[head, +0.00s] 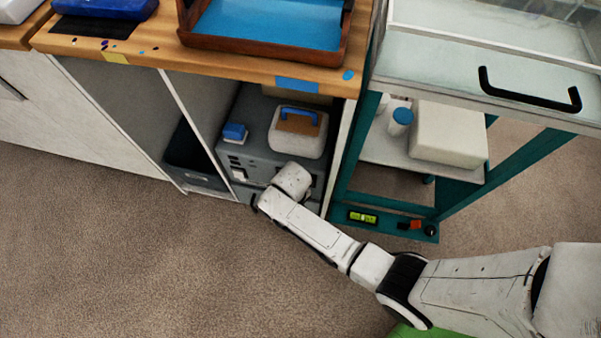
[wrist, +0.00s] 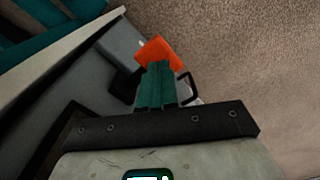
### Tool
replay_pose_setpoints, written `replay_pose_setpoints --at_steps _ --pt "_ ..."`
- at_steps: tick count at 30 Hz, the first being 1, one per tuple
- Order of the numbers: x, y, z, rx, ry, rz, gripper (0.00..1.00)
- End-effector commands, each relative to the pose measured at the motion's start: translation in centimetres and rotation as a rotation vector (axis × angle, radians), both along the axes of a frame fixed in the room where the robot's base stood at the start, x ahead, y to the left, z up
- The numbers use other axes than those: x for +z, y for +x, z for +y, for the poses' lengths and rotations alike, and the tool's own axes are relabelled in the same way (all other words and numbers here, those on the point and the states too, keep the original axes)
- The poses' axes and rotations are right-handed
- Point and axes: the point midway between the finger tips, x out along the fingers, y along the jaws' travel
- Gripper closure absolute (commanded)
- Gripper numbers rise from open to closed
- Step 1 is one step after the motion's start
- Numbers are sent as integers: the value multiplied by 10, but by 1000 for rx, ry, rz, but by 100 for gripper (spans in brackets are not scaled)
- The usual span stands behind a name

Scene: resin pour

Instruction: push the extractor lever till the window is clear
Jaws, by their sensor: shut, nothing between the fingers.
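An orange piece (wrist: 160,50), which looks like the extractor lever, shows in the wrist view just beyond my fingertips. My gripper (wrist: 155,72) has teal fingers, shut together and empty. Their tips overlap the orange piece in the picture; whether they touch it I cannot tell. In the head view my arm reaches to the front of a grey unit (head: 257,132) in the open bay under the bench. My wrist hides part of that front, and the gripper and the orange piece do not show there. Which window is meant I cannot tell.
A white case with a blue handle (head: 297,137) and a blue item (head: 235,132) stand on the grey unit. A teal-framed cart (head: 460,190) with a glazed hood (head: 480,75) stands to the right. The bay's side panel (head: 342,150) is close beside my wrist. The carpet in front is clear.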

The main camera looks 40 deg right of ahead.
Motion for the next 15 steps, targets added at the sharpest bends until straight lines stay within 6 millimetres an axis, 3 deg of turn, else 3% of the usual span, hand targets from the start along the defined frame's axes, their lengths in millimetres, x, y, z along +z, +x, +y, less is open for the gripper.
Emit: replay_pose_setpoints --at_steps 15 --pt "-25 0 0 0 0 0 100"
